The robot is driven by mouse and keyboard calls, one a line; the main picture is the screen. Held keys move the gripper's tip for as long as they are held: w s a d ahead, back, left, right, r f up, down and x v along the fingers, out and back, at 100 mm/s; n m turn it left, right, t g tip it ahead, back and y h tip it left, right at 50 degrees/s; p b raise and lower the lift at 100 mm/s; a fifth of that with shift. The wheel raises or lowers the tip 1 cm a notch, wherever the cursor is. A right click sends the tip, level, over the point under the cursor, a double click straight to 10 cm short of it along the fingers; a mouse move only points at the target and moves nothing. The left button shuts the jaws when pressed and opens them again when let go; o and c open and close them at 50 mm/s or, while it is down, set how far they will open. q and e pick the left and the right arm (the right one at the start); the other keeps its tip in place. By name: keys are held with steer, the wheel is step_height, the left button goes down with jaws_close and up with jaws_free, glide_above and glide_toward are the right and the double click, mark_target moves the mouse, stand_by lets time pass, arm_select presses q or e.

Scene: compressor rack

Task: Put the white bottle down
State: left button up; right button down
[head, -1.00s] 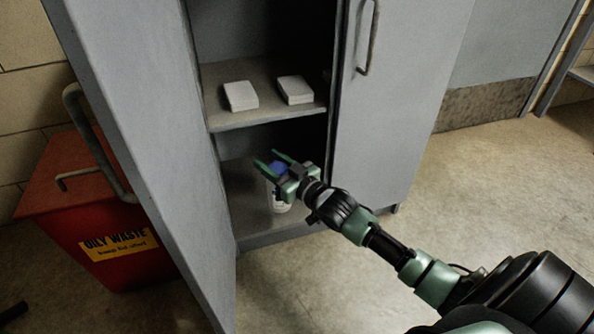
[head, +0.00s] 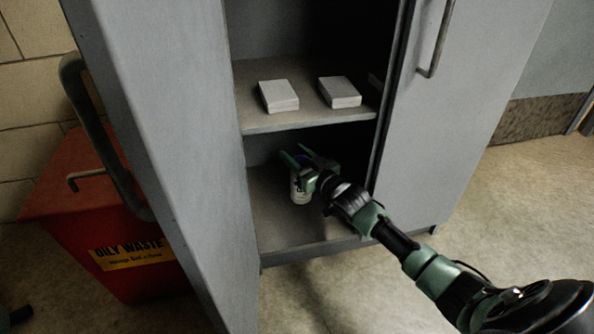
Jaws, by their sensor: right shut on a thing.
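The white bottle (head: 299,192) is upright in the lower compartment of the grey cabinet, with a dark label mark on its side. My right gripper (head: 296,156) reaches in from the right and is shut on the bottle near its top. Its green fingers hide most of the blue cap. The bottle is over the cabinet's bottom panel (head: 290,228); I cannot tell whether its base touches it.
A middle shelf (head: 257,122) with two white boxes, left (head: 279,96) and right (head: 340,92), is above my gripper. The open left door (head: 150,150) and right door (head: 460,110) flank the opening. A red oily waste bin (head: 75,215) stands at left.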

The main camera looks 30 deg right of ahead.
step_height(320, 180, down, 3)
steer(key=shift+f+b, duration=0.15)
steer(key=shift+b, duration=0.9)
steer(key=c, duration=0.8)
jaws_free()
